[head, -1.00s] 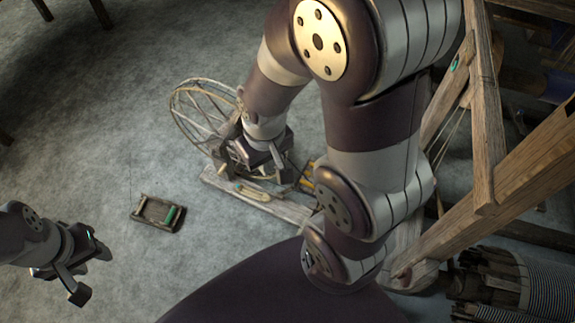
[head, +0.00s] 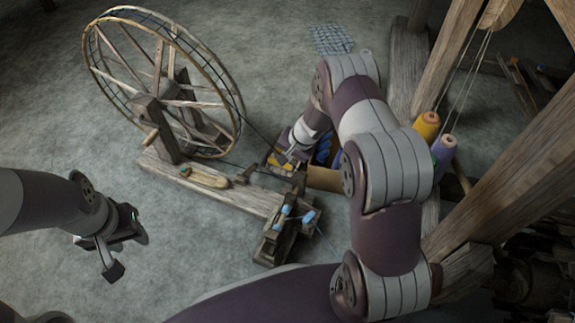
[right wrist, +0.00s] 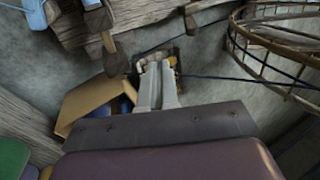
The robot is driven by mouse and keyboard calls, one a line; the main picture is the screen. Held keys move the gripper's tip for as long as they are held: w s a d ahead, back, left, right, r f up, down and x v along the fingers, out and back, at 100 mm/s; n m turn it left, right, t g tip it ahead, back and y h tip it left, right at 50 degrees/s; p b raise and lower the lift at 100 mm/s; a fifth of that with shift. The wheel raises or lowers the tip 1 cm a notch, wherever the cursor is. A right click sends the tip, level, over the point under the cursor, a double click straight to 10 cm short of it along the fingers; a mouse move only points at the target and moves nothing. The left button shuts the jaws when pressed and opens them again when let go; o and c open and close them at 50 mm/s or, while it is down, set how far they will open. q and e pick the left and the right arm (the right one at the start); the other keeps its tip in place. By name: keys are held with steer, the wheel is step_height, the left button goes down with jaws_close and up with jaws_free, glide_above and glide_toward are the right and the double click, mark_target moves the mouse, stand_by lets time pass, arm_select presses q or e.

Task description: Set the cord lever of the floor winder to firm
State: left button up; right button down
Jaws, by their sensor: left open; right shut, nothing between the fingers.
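The floor winder stands on the floor in the head view, with a large spoked wheel (head: 165,85) on a long wooden base (head: 235,196). A slim, light wooden piece on a plate (head: 205,177) lies on the base near the wheel post; I cannot tell if it is the cord lever or read its setting. A dark cord (head: 258,137) runs from the wheel. My right gripper (head: 287,158) is beyond the base, right of the wheel. In the right wrist view its fingers (right wrist: 157,88) are shut and empty. My left gripper (head: 120,250) is open and empty, left of the base.
A small wooden frame with blue pieces (head: 285,220) stands at the base's near end. A tan box (head: 324,179) with blue things is beside my right gripper. Yellow (head: 426,125) and purple (head: 444,150) spools and loom beams (head: 510,195) are at right. Floor at left is clear.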

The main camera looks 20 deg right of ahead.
arm_select(q)
step_height(320, 180, down, 7)
steer(key=b, duration=0.7)
steer(key=shift+f, duration=0.2)
arm_select(e)
steer(key=w+a+f, duration=0.5)
steer(key=f, duration=0.3)
steer(key=shift+w+a+f, duration=0.2)
steer(key=shift+a+f, duration=0.15)
steer(key=shift+f, duration=0.05)
